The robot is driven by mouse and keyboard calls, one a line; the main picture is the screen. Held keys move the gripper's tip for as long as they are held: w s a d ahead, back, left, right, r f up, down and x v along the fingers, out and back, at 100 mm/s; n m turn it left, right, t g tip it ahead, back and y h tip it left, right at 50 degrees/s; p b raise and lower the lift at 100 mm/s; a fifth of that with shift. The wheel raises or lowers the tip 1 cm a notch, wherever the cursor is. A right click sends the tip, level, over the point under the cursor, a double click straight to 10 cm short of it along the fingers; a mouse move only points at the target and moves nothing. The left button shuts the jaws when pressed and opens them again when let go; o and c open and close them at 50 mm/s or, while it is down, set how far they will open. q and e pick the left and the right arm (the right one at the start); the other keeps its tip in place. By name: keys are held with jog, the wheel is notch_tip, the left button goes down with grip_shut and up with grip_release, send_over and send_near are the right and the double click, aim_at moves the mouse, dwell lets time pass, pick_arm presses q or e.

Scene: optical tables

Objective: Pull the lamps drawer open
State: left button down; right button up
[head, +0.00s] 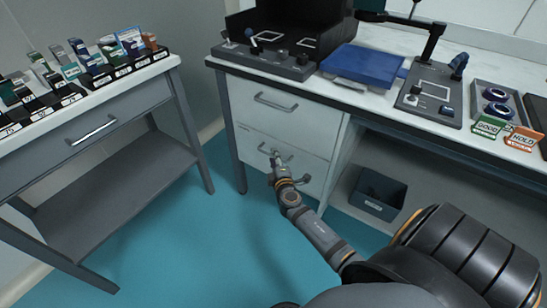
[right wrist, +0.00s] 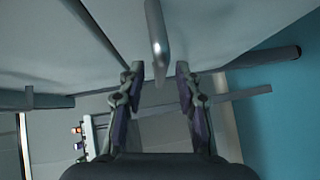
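A white cabinet under the bench has an upper drawer (head: 252,117) and a lower drawer (head: 305,165), and both look closed. I cannot read which one is marked lamps. The upper drawer has a grey bar handle (head: 275,102). My right gripper (head: 275,158) is at the lower drawer's handle and partly hides it. In the right wrist view, a metal handle bar (right wrist: 155,35) reaches between the tips of my right gripper (right wrist: 158,71). The fingers are open, with a gap on each side of the bar. My left gripper is not in view.
A side table (head: 93,158) with a handled drawer and racks of small boxes stands at left. A dark bin (head: 378,196) sits under the bench at right. Instruments and a blue case (head: 362,64) stand on the bench. The teal floor before the cabinet is clear.

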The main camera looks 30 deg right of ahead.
jog(key=shift+x, duration=0.85)
grip_shut()
